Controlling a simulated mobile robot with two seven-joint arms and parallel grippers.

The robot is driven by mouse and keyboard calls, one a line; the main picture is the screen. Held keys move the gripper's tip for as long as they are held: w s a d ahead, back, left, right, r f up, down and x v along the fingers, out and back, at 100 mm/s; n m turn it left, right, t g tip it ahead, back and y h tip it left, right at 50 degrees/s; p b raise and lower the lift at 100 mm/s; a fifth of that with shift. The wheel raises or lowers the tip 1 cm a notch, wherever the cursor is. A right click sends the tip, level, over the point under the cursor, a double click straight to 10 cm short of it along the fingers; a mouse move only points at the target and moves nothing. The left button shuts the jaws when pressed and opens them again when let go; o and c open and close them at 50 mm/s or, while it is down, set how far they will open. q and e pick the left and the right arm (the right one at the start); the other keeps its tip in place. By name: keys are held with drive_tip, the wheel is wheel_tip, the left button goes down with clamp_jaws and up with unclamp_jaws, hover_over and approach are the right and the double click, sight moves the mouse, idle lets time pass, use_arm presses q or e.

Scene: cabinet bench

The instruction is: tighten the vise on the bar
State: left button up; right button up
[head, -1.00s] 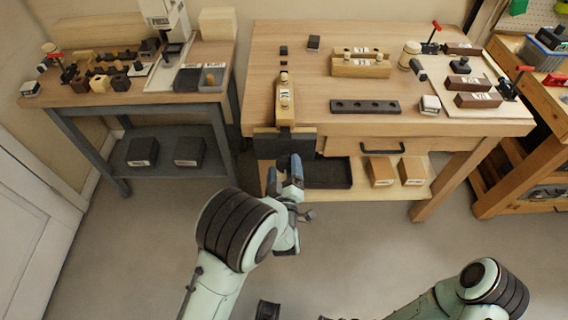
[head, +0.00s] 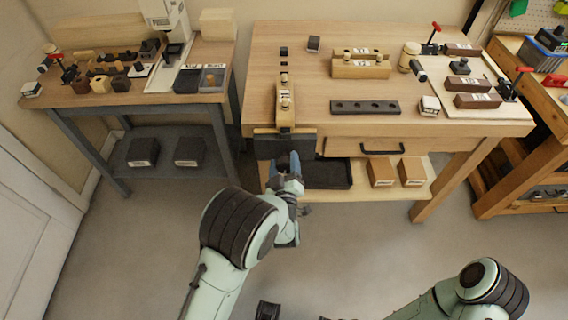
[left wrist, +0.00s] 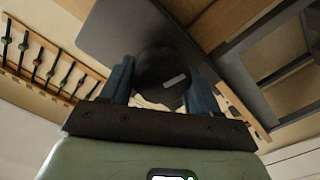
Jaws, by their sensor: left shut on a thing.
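The vise (head: 285,147) is on the front left edge of the main bench, with a dark front jaw. A pale wooden bar (head: 284,105) lies lengthwise on the bench just behind the jaw. Whether it touches the jaw is not clear. My left gripper (head: 288,163) is just below and in front of the jaw. In the left wrist view its blue fingers (left wrist: 160,88) are shut on a dark round knob (left wrist: 158,68) with a pale mark, at the vise's dark face (left wrist: 120,30). The knob is hidden in the head view. My right gripper is out of view.
A black block with holes (head: 364,107) and wooden blocks (head: 360,68) stand on the bench, right of the bar. A drawer with a dark handle (head: 382,149) is right of the vise. A black tray (head: 328,174) and boxes (head: 380,172) sit on the shelf below.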

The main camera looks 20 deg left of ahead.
use_arm(q)
drive_tip(key=shift+d+m+p, duration=0.1)
drive_tip(key=shift+m+p, duration=0.2)
drive_tip(key=shift+m, duration=1.7)
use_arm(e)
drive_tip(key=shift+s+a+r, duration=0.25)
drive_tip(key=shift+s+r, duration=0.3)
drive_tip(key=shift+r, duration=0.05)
use_arm(q)
drive_tip(key=o, duration=1)
drive_tip(key=shift+c, duration=0.2)
drive_tip(key=shift+s+d, duration=0.1)
drive_tip(key=shift+s, duration=0.05)
drive_tip(key=v, duration=1.3)
